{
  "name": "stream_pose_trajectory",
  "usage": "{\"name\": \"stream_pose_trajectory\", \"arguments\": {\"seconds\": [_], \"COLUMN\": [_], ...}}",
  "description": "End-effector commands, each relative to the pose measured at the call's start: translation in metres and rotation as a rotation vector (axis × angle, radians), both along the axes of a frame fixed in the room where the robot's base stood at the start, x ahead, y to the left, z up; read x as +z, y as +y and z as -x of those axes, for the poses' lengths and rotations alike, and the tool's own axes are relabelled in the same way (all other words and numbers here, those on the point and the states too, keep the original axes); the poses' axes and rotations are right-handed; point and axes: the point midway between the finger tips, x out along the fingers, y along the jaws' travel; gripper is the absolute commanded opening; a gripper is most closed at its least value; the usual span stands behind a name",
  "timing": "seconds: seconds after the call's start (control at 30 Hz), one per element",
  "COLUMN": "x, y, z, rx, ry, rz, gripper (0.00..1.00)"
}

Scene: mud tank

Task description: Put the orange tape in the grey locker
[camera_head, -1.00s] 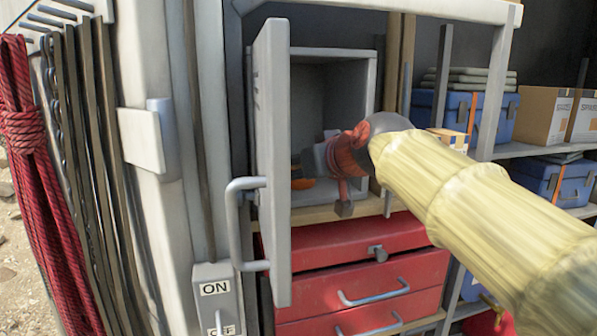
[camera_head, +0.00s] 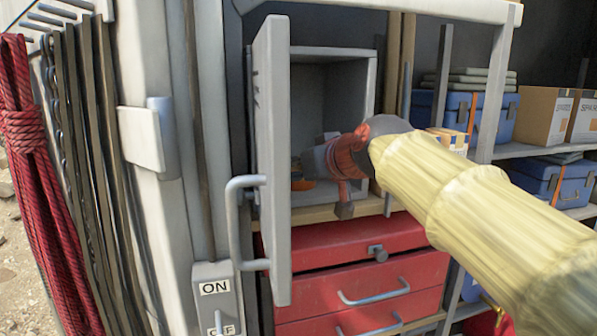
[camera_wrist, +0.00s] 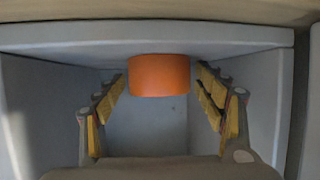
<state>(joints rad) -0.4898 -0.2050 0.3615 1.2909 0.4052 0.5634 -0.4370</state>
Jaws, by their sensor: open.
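The grey locker (camera_head: 334,60) stands with its door (camera_head: 270,160) swung open toward me. In the wrist view the orange tape (camera_wrist: 159,76) is inside the locker, between and beyond the tips of my gripper (camera_wrist: 160,88). The fingers are spread wide, with gaps on both sides of the tape. In the head view my gripper (camera_head: 318,160) reaches into the locker's lower part, and only a small orange bit of the tape (camera_head: 303,184) shows below it. The door and my wrist hide much of the fingers and tape there.
The open door with its handle (camera_head: 236,225) stands just left of my gripper. Red drawers (camera_head: 360,290) are below the locker. Shelves with blue cases (camera_head: 460,112) and cardboard boxes (camera_head: 545,112) are at the right. The locker's upper space is empty.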

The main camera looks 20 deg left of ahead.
Motion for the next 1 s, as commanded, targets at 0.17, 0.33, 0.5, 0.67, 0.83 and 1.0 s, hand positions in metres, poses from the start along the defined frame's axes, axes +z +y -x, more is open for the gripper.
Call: {"name": "stream_pose_trajectory", "arguments": {"seconds": [0.17, 0.33, 0.5, 0.67, 0.83, 1.0], "x": [0.006, 0.016, 0.030, 0.040, 0.047, 0.049], "y": [-0.002, -0.021, -0.043, -0.060, -0.070, -0.073], "z": [0.003, 0.023, 0.049, 0.068, 0.080, 0.083], "rx": [-0.001, -0.002, -0.002, -0.001, 0.000, 0.000], "ry": [-0.003, -0.003, -0.004, -0.001, -0.001, 0.000], "rz": [-0.002, -0.001, -0.002, 0.000, -0.001, 0.000], "gripper": [0.70, 0.70, 0.70, 0.70, 0.70, 0.70]}}
